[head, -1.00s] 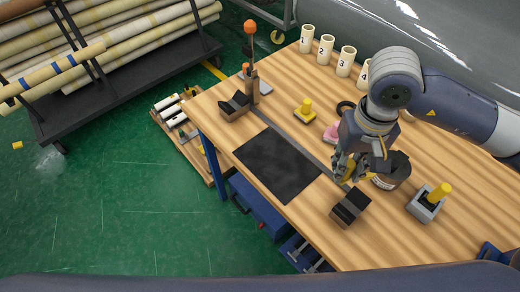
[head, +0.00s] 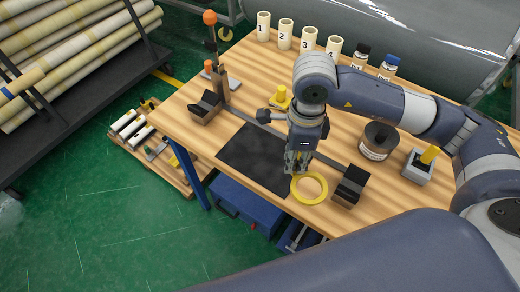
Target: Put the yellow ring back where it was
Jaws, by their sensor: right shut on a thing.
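The yellow ring (head: 309,202) shows in the head view near the front edge of the wooden table, beside the right end of the black mat (head: 250,157). My right gripper (head: 297,170) points down and is shut on the ring's far-left side. The ring's face is turned towards the camera; I cannot tell whether it touches the table. A yellow peg on a yellow base (head: 281,98) stands behind the mat, partly beside my arm. My left gripper is not in view.
Black notched blocks stand left (head: 206,108) and right (head: 349,187) of the mat. Numbered tubes (head: 285,34) line the back. A post with an orange ball (head: 210,18) stands at left.

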